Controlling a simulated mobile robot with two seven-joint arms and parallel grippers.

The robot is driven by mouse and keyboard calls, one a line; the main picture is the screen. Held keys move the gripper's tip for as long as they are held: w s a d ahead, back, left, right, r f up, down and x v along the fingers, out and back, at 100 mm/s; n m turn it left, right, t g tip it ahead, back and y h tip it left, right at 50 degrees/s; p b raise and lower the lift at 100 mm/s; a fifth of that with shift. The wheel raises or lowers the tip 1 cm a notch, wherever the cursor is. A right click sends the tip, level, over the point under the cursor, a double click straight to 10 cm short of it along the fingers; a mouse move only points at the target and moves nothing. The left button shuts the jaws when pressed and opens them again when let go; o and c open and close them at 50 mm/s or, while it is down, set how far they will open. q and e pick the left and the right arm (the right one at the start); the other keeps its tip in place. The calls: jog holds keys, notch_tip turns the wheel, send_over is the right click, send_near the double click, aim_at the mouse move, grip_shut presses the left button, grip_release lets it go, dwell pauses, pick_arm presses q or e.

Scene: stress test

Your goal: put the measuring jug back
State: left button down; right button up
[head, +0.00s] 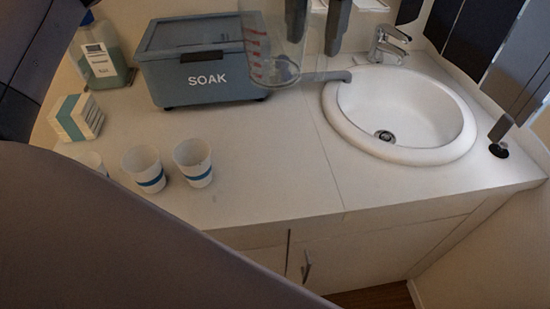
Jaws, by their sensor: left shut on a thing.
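The clear measuring jug (257,50) with red marks is at the top middle of the head view, in front of the right end of the grey SOAK box. My left gripper (316,42) points down just right of the jug's body, with its two dark fingers in view. It is shut on the jug, at the handle side; the exact grip is hard to see through the clear wall. The top of the jug is cut off by the picture's edge.
A grey lidded box (200,80) marked SOAK stands at the back. A labelled bottle (101,55), a small carton (78,118) and blue-banded cups (193,163) are at the left. A white sink (400,108) with a tap (388,45) is at the right. The counter's front middle (270,165) is clear.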

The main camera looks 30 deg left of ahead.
pick_arm(q)
notch_tip(320, 180, down, 20)
jog(key=p, duration=0.1)
dwell(0.5)
jog(key=shift+r, duration=0.1)
jog(key=shift+f, duration=0.25)
jog(key=shift+c, duration=2.4)
grip_release()
jog(key=shift+r, duration=0.1)
jog(key=shift+r, duration=0.1)
